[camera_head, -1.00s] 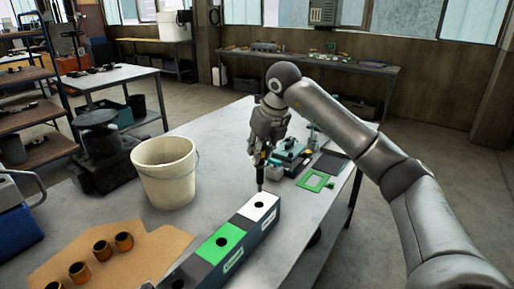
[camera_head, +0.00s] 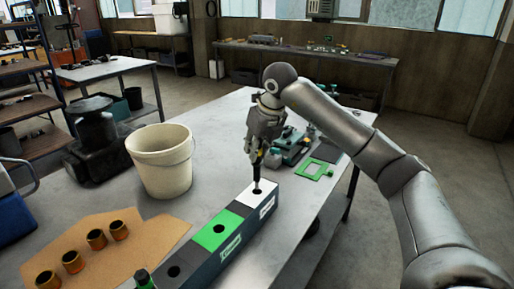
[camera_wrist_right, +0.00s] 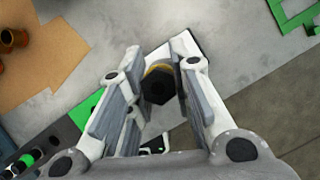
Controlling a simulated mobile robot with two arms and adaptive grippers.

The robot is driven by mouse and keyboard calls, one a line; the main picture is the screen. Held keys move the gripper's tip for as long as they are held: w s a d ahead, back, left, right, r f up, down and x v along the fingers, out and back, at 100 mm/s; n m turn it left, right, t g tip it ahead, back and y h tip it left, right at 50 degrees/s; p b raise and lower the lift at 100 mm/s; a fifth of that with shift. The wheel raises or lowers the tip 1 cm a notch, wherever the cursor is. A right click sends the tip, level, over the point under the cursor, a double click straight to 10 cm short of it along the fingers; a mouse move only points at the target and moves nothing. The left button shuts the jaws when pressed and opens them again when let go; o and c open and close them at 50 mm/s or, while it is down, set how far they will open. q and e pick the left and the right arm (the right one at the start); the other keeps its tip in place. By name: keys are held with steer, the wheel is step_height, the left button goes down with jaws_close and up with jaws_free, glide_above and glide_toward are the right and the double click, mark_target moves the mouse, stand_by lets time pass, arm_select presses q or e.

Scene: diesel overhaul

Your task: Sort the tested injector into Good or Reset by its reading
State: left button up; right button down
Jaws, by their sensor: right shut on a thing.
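My right gripper (camera_head: 258,150) is shut on the injector (camera_head: 257,172), a dark, slim, upright part with a yellow band. In the right wrist view, the injector's dark end (camera_wrist_right: 158,86) sits between the fingers. Its lower tip is at the hole of the white section (camera_head: 268,194) of a long grey block (camera_head: 232,258); I cannot tell how far in it is. The green section (camera_head: 210,238) and a dark section (camera_head: 166,265), each with a hole, follow toward the front. The block's side labels are too small to read. My left gripper is not in view.
A cream bucket (camera_head: 160,172) stands left of the block. Several brass-coloured cups (camera_head: 97,239) stand on a brown mat (camera_head: 150,236). A green frame (camera_head: 315,172) and a teal fixture (camera_head: 292,150) lie behind right. The table (camera_head: 215,120) is clear behind the bucket.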

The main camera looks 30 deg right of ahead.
mark_target(259, 163)
steer(key=shift+r, duration=0.1)
steer(key=shift+f, duration=0.25)
stand_by(0.3)
steer(key=shift+f+b, duration=0.35)
steer(key=shift+f, duration=0.1)
steer(key=shift+f+b, duration=0.65)
steer(key=shift+f, duration=0.45)
steer(key=shift+f, duration=0.1)
steer(key=shift+f+b, duration=0.95)
steer(key=shift+f, duration=0.8)
